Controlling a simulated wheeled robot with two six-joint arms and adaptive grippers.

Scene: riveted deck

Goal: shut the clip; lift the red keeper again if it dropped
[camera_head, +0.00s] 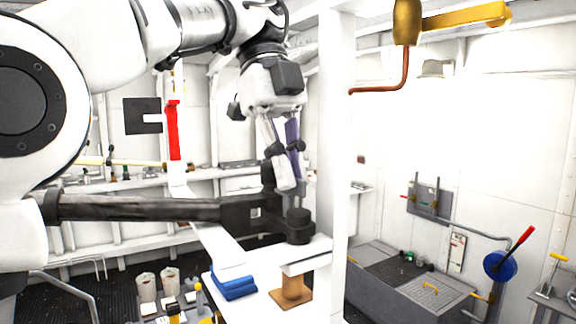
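The red keeper (173,131) is an upright red strip on the far wall, left of centre. A dark square plate with a slot (138,116) is beside its left edge; I cannot tell whether this is the clip. My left gripper (288,160) points down right of centre, with pale and purple parts at its fingers. It is apart from the red keeper in the picture. I cannot tell whether its fingers are open or hold anything. Below it a dark bar (140,208) runs across to a dark block and a black round knob (298,226). My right gripper is not in view.
A white post (335,180) stands just right of my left gripper. A white bench (255,303) below carries blue blocks (234,287) and a wooden stand (291,289). A copper pipe (403,72) hangs above right. A grey sink unit (410,285) and blue wheel (499,265) are at right.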

